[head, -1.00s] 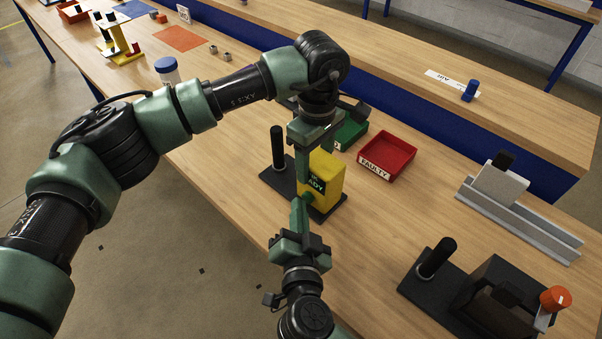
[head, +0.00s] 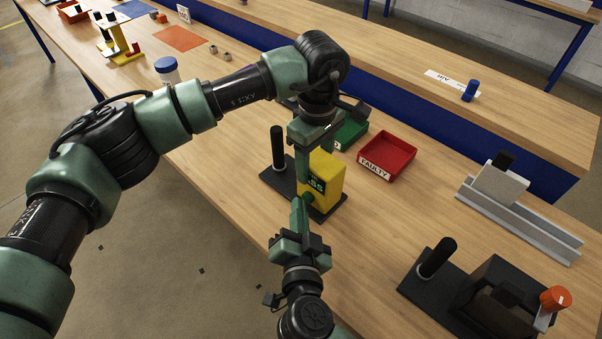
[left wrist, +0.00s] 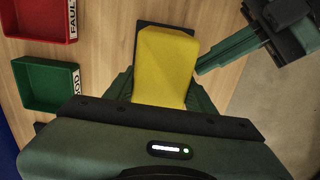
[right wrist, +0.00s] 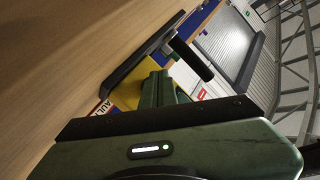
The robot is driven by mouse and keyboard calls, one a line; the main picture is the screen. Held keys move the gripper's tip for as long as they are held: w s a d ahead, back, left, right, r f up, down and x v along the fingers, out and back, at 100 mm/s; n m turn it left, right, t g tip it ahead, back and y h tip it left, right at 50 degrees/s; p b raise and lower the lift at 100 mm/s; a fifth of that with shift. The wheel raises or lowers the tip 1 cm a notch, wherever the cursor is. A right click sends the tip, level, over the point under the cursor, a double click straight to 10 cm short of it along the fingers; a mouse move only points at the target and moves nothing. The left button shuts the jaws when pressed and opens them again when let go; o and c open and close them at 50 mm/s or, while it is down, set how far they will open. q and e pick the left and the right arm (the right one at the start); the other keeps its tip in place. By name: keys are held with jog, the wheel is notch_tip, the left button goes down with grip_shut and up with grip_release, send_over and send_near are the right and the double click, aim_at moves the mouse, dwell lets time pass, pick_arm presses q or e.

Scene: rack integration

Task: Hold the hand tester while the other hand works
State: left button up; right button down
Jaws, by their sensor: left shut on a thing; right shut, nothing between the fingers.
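The yellow hand tester (head: 330,178) stands upright on a black base plate (head: 273,180) on the bench. Its small dark screen (head: 317,185) shows green letters ending in "SS", partly hidden by a finger. My left gripper (head: 312,160) reaches down from above and is shut on the tester's sides; the left wrist view shows the tester (left wrist: 165,62) between its fingers. My right gripper (head: 301,207) is shut and empty, its fingertips at the tester's front just below the screen. I cannot tell whether they touch it. In the right wrist view the tester (right wrist: 126,93) is mostly hidden behind the fingers.
A black post (head: 278,147) rises from the base plate beside the tester. A red tray marked FAULTY (head: 398,148) and a green tray (head: 352,133) stand behind it. A black fixture with an orange knob (head: 553,298) is at lower right. The bench between is clear.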

pick_arm(q)
jog(key=shift+f, duration=0.1)
pick_arm(e)
jog(key=shift+s+a, duration=2.15)
pick_arm(q)
jog(key=o, duration=1.2)
